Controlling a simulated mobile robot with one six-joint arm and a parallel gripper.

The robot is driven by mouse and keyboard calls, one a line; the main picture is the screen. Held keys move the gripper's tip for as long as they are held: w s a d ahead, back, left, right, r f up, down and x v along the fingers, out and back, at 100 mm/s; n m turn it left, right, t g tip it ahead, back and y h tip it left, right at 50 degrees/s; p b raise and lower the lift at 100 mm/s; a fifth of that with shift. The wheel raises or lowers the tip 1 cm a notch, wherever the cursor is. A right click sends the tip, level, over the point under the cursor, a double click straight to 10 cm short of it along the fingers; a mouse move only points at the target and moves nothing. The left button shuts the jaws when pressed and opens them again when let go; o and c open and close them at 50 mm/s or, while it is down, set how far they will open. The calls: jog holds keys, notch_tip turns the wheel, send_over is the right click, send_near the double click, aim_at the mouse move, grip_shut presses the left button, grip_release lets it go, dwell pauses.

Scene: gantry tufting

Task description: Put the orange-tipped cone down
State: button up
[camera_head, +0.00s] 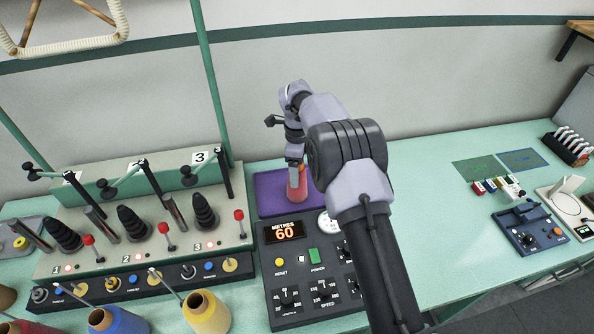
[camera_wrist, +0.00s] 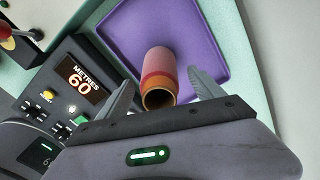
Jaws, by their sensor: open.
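The cone (camera_wrist: 159,70), pink-red with an orange end and a dark hollow opening, is on the purple mat (camera_wrist: 205,25). In the wrist view its orange end points toward the camera. My gripper (camera_wrist: 162,80) is open, with one finger on each side of the cone and visible gaps between. In the head view my gripper (camera_head: 296,166) is above the purple mat (camera_head: 268,190), and the cone (camera_head: 301,187) shows partly below it. My arm hides part of the mat's right side.
A control box (camera_head: 284,260) reading METRES 60 stands in front of the mat. A rack (camera_head: 150,235) with black spindles and red-knobbed levers is at left. Blue (camera_head: 103,321) and yellow (camera_head: 206,312) cones stand in front of it. Right of my arm, the bench is clear before small devices (camera_head: 530,228).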

notch_tip(320, 180, up, 11)
jog(key=shift+r+p, duration=0.1)
jog(key=shift+p, duration=0.9)
jog(key=s+d+r+n+t+y, duration=0.15)
jog(key=s+d+r+n, duration=0.3)
jog(key=s+r, duration=0.55)
jog(key=s+d+r+n+t, duration=0.25)
jog(key=s+r+n, duration=0.25)
jog(key=s+r, duration=0.5)
jog(key=s+d+f+n+t, duration=0.1)
jog(key=s+f+n, duration=0.1)
jog(key=s, duration=0.7)
jog(key=s+d+f+n, duration=0.1)
jog(key=s+n, duration=0.3)
jog(key=s, duration=0.5)
jog(key=shift+s+f+t, duration=0.25)
jog(key=shift+f+t, duration=0.15)
jog(key=shift+f, duration=0.05)
jog(key=shift+y, duration=0.25)
notch_tip(320, 180, down, 15)
jog(key=b, duration=1.5)
